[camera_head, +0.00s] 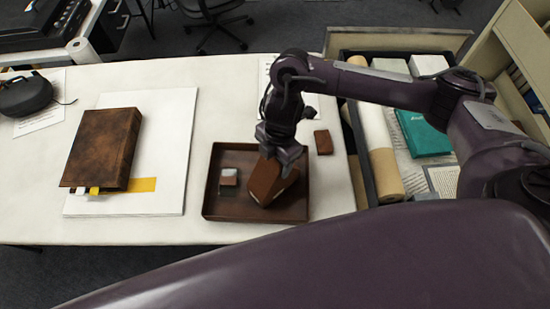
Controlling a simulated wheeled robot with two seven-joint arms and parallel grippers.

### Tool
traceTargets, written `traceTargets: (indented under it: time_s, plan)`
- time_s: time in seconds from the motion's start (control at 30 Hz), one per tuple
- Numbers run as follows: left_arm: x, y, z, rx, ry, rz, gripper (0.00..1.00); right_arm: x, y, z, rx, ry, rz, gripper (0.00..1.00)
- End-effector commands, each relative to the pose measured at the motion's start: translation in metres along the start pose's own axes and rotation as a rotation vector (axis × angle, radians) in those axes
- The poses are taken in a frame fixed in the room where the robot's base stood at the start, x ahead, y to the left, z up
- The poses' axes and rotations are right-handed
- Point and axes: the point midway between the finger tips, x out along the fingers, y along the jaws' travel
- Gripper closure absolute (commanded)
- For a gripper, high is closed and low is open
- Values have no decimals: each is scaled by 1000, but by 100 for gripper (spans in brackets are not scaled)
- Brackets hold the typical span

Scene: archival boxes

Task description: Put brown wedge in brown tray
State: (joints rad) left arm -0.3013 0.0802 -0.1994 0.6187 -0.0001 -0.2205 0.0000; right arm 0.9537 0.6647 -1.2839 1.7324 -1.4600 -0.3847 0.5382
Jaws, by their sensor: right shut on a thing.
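The brown tray (208,190) lies on the white table in the middle of the view, a shallow dark brown box with low walls. My right gripper (281,158) reaches down over the tray's right half and is shut on a brown wedge (266,181). The wedge is tilted and sits within the tray's outline. Whether it touches the tray floor I cannot tell. The fingers hide part of its top. My left gripper is not in view.
A small brown block (323,142) lies right of the tray. A small grey-and-brown item (228,179) is in the tray's left half. A large brown book (104,148) lies on white board at left. A crate with rolls and a teal box (423,133) stands at right.

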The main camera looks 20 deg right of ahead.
Motion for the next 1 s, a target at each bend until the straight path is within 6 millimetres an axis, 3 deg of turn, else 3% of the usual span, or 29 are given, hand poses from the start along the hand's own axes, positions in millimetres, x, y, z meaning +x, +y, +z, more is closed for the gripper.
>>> traceTargets:
  time_s: [0.23,0.27,0.4,0.73,0.87,1.0]
  plan:
    - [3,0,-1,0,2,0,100,4,0,0,0,1,-1,71]
    - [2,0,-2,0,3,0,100,3,0,0,-1,1,0,33]
    - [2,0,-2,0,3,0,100,3,0,0,-1,1,0,15]
    - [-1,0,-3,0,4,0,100,-1,0,0,-1,0,0,15]
    - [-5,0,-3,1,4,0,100,-15,1,0,-4,-1,4,15]
    - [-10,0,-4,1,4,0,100,-42,2,1,-3,-3,6,15]
